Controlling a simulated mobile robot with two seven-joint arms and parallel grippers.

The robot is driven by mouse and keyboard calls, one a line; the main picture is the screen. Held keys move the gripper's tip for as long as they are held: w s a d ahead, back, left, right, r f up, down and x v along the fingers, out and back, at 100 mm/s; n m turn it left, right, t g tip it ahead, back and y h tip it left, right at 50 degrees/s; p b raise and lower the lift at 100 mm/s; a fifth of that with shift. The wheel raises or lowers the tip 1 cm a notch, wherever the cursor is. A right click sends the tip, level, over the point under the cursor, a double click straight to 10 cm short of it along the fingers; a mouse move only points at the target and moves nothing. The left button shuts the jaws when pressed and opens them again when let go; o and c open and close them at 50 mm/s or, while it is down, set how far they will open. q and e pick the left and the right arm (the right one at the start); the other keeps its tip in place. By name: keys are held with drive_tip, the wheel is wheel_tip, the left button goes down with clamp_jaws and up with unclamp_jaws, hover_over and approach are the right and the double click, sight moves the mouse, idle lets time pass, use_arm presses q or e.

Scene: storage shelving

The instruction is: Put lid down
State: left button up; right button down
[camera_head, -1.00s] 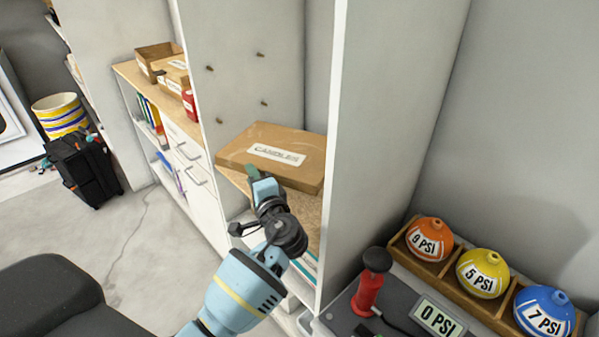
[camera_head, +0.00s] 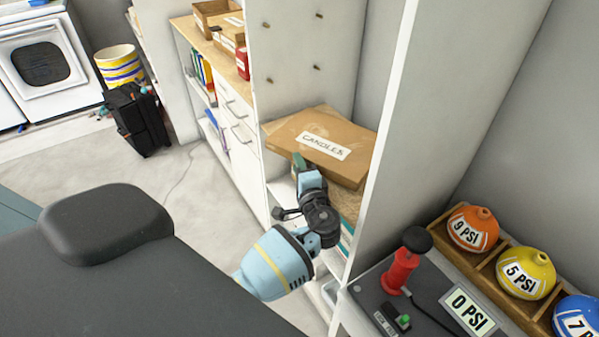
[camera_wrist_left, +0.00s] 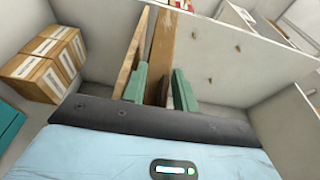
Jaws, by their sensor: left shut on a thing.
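The lid is a flat brown cardboard piece (camera_head: 300,128) with a white label reading CANDLES, in the shelf compartment in the head view. My left gripper (camera_head: 300,162) is at its front edge, on the near left side. In the left wrist view the teal fingers (camera_wrist_left: 161,88) are on either side of a brown board edge (camera_wrist_left: 163,45), which appears to be the lid. The gripper is shut on it. What lies directly under the lid is mostly hidden, so I cannot tell whether it rests on something. My right gripper is not in view.
A white upright panel (camera_head: 397,130) bounds the compartment on the right. Labelled boxes (camera_wrist_left: 42,70) stand left in the wrist view. A pump (camera_head: 402,268) and PSI-marked balls (camera_head: 524,273) are at the right.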

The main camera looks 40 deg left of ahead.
use_arm(q)
drive_tip(key=shift+f, duration=0.95)
drive_tip(key=o, duration=1)
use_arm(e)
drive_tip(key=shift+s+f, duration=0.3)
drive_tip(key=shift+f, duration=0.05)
use_arm(q)
drive_tip(key=shift+b+v, duration=0.85)
drive_tip(key=shift+v, duration=5.15)
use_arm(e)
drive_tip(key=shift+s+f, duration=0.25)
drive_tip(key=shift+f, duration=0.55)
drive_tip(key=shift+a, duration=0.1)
use_arm(q)
drive_tip(key=shift+s, duration=0.1)
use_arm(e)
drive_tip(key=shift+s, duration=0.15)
